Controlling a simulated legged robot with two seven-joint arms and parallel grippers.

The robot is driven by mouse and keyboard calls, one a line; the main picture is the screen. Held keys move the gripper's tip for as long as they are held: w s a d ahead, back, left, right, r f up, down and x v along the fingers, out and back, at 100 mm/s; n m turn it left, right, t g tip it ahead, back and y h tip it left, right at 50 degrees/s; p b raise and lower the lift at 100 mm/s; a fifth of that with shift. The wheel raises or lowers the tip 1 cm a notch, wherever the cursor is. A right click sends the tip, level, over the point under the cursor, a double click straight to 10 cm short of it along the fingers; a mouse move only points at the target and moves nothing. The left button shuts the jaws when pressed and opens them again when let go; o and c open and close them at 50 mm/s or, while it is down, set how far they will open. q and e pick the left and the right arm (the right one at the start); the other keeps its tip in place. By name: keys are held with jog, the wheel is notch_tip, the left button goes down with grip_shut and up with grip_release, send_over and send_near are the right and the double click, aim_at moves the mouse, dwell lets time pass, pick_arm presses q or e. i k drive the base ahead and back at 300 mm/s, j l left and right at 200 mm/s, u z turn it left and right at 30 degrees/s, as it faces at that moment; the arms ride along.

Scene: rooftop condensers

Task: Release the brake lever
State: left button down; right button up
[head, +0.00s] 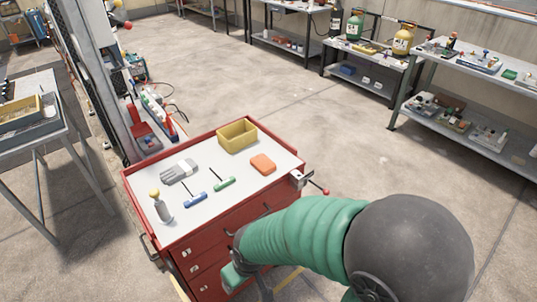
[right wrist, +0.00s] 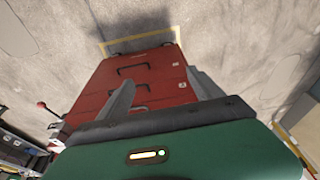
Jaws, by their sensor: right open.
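The brake lever (head: 314,187) is a thin rod with a red ball knob, sticking out to the right from a small metal bracket (head: 297,178) at the right corner of the red tool cart (head: 225,235). In the right wrist view the lever's red knob (right wrist: 41,104) shows at the left, outside the fingers. My right gripper (right wrist: 162,92) is open and empty, its two grey fingers spread in front of the cart's drawer front. It is clear of the lever. In the head view my right arm hides part of the cart front. My left gripper is not in view.
On the cart top are a yellow bin (head: 237,137), an orange sponge (head: 263,164), gloves (head: 180,171), a blue tool (head: 196,200), a green tool (head: 225,184) and a bottle (head: 162,208). A grey table (head: 40,140) stands left. Floor right of the lever is clear.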

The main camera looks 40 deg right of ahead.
aim_at(327, 192)
jog(key=j+z, duration=0.35)
jog(key=i+j+z, duration=0.1)
jog(key=z, duration=0.25)
jog(key=j+z, duration=0.35)
jog(key=z, duration=1.05)
